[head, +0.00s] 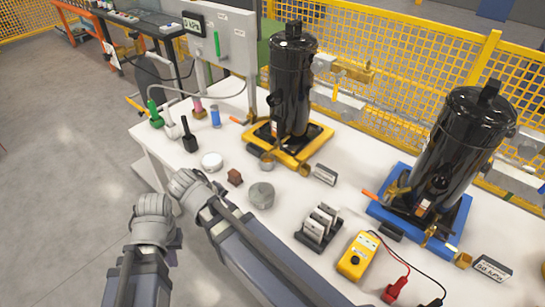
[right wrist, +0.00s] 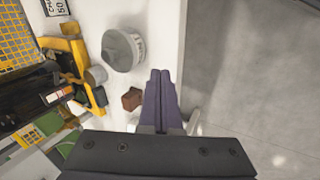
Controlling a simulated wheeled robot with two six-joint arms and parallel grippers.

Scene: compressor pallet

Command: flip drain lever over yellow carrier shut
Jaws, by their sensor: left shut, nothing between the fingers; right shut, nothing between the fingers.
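The yellow carrier (head: 297,160) stands on the white table under a black compressor (head: 291,80). A small orange-tipped lever (head: 238,120) sticks out at its left side; I cannot tell for sure whether it is the drain lever, or its exact position. The carrier also shows at the left of the right wrist view (right wrist: 72,45). My right gripper (head: 184,184) is shut and empty near the table's front edge, apart from the carrier; its fingers show in the right wrist view (right wrist: 160,85). My left gripper (head: 152,206) is shut and empty, left of it.
A black-handled tool (head: 188,137) stands at left. A blue carrier (head: 400,220) with another compressor, and a yellow meter (head: 357,256), are at right.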

